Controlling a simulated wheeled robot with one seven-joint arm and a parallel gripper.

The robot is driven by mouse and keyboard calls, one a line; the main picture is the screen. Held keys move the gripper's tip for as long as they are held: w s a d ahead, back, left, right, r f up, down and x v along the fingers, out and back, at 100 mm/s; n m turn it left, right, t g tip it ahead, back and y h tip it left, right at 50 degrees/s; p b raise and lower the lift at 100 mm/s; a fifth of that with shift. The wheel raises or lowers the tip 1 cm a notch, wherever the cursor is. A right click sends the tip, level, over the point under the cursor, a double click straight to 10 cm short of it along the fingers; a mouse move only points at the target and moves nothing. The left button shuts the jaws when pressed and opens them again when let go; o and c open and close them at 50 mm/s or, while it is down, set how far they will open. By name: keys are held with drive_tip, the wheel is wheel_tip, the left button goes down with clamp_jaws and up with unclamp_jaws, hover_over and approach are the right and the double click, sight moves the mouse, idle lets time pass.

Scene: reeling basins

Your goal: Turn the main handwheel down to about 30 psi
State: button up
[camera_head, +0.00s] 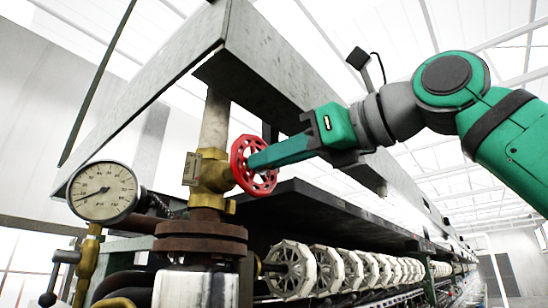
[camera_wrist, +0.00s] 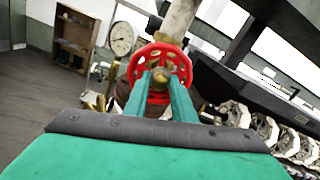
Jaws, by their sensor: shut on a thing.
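The red main handwheel (camera_head: 240,160) sits on the right side of a brass valve (camera_head: 212,174) under a pale vertical pipe. My green gripper (camera_head: 254,160) reaches in from the right and is shut on the handwheel. In the wrist view the wheel's rim (camera_wrist: 158,47) shows behind and around my two fingertips (camera_wrist: 160,82), which lie on either side of the brass-coloured hub. The exact contact is partly hidden by the fingers. A round white gauge (camera_head: 103,191) faces the head view at left; its dark needle points left and slightly down. Its figures are too small to read surely.
A grey beam (camera_head: 262,62) slants overhead, close above my gripper. A dark shelf and a row of white reels (camera_head: 290,268) run off to the right below. A rusty flange (camera_head: 200,238) is under the valve. A wooden shelf unit (camera_wrist: 75,38) stands back left.

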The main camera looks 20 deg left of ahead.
drive_tip(key=n, duration=2)
drive_tip(key=shift+n, duration=0.4)
drive_tip(key=o, duration=0.9)
drive_tip(key=shift+c, duration=0.2)
drive_tip(key=v, duration=0.7)
